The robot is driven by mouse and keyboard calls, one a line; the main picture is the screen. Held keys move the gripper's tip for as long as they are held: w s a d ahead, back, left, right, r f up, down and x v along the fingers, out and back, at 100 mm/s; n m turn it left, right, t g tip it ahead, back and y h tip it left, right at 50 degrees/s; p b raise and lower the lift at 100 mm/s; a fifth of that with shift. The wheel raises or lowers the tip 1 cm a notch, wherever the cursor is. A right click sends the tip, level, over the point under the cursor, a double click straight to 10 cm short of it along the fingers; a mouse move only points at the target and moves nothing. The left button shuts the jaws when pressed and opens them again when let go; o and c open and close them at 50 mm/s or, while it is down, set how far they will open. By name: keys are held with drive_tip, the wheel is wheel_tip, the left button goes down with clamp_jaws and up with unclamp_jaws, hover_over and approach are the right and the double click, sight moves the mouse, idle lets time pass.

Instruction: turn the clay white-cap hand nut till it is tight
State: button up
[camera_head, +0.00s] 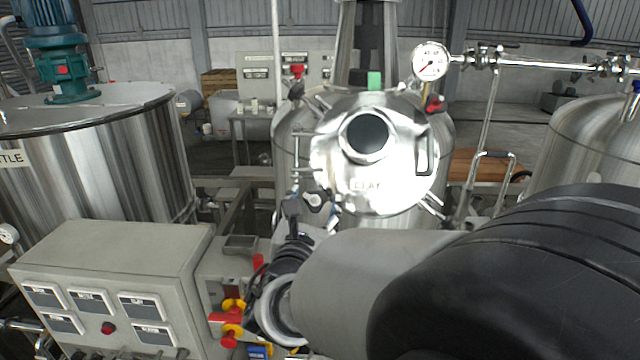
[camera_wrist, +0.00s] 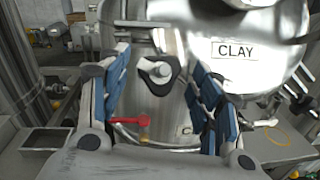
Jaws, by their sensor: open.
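The clay tank (camera_head: 395,190) has a round steel lid with a CLAY label, which also shows in the wrist view (camera_wrist: 234,50). The white-cap hand nut (camera_wrist: 160,72) is a dark lobed knob with a pale centre at the tank's rim. In the head view it shows (camera_head: 315,200) at the lid's lower left. My gripper (camera_wrist: 160,60) is open, with one blue-padded finger on each side of the nut and gaps between. In the head view my gripper (camera_head: 293,212) is small and partly hidden by my arm.
A red-handled valve (camera_wrist: 130,122) sits below the nut. A pressure gauge (camera_head: 430,62) and pipe are above right. Another steel tank (camera_head: 100,150) is at left.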

drive_tip(key=c, duration=1.1)
drive_tip(key=shift+o, duration=0.2)
